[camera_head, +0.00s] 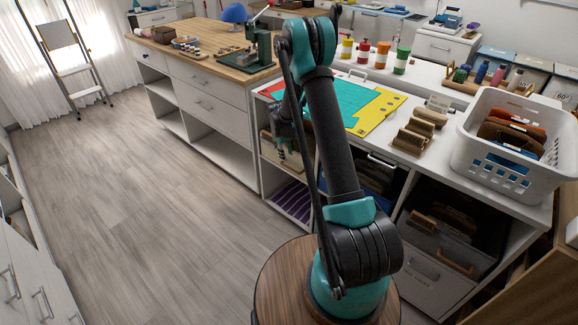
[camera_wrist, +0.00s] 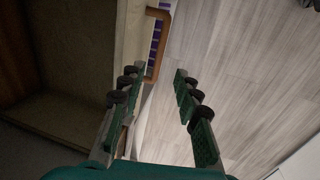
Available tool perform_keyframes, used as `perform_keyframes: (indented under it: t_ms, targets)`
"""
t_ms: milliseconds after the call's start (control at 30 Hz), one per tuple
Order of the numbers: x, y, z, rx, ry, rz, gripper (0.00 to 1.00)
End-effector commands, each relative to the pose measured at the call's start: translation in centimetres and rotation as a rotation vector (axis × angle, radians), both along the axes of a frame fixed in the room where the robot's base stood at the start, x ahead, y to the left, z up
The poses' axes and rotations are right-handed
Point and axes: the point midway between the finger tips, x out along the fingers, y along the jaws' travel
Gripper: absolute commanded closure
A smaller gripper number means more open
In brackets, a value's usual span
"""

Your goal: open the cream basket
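The cream basket (camera_head: 268,147) sits in the upper cubby of the white shelf unit, and my arm partly hides it. In the wrist view a pale front wall, apparently the basket's (camera_wrist: 132,35), runs down the upper middle, with a brown handle (camera_wrist: 152,72) on its outer side. My gripper (camera_head: 283,158) hangs in front of this cubby, pointing down. In the wrist view my gripper (camera_wrist: 159,73) is open, with its two fingers apart and the lower end of the handle between them in the picture. I cannot tell whether either finger touches it.
A purple-striped basket (camera_head: 293,200) is in the cubby below. The wooden floor (camera_head: 130,170) at left is clear.

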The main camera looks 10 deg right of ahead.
Motion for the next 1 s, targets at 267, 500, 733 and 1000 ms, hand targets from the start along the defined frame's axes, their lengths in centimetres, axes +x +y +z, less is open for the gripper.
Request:
perform_keyframes:
  t_ms: [267, 500, 733, 1000]
  targets:
    - [0.7, -0.8, -5.0, 0.0, 0.0, -0.001, 0.68]
    - [1.0, -1.2, -7.6, 0.0, 0.0, -0.001, 0.68]
    - [1.0, -1.3, -8.3, 0.0, 0.0, -0.001, 0.68]
    - [1.0, -1.3, -8.3, 0.0, 0.0, -0.001, 0.77]
